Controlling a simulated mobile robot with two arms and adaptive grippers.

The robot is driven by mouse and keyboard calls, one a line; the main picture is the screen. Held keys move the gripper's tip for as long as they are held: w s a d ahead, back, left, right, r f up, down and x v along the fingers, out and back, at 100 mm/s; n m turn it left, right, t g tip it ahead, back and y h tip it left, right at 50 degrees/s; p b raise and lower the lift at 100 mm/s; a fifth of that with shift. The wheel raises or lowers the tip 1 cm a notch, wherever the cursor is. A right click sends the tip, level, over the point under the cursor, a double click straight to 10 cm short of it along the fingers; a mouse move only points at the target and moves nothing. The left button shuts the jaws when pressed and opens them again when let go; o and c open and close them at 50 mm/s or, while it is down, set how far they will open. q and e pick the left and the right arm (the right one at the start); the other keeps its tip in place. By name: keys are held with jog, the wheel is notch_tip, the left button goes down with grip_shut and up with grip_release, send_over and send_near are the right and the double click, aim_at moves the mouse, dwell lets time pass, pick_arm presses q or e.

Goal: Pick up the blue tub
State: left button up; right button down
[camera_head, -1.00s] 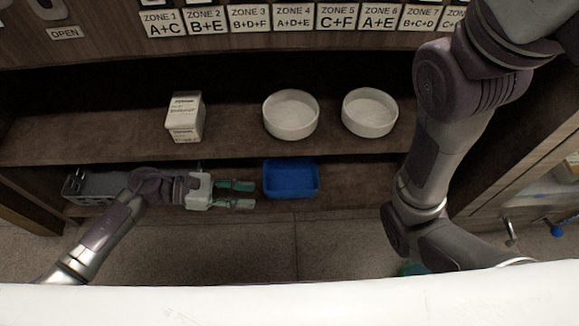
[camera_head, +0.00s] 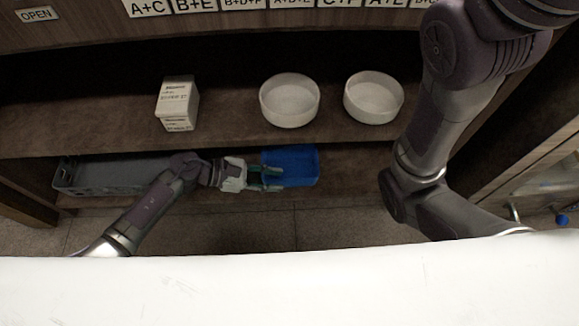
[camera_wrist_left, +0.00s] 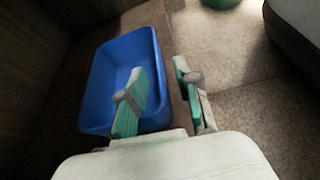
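The blue tub (camera_head: 303,166) is an open rectangular tub on the lower shelf, right of my left arm. It also shows in the left wrist view (camera_wrist_left: 98,88), empty where I can see inside. My left gripper (camera_head: 276,180) is at the tub's left front corner. In the left wrist view my left gripper (camera_wrist_left: 160,88) has its fingers apart, one over the tub's inside and one outside, with the tub's side wall between them. I see no firm contact. My right arm hangs at the right in the head view; its gripper is not visible there.
A grey crate (camera_head: 113,176) lies on the lower shelf at left, behind my left arm. The upper shelf (camera_head: 228,125) holds a white box (camera_head: 178,107) and two white bowls (camera_head: 290,101) (camera_head: 373,97). The floor in front is bare. A green thing (camera_wrist_left: 221,3) shows at the wrist view's top edge.

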aim_at(285, 180)
pick_arm(q)
jog(key=x, duration=0.3)
jog(key=shift+d+f, duration=0.15)
jog(key=shift+d, duration=0.15)
grip_shut()
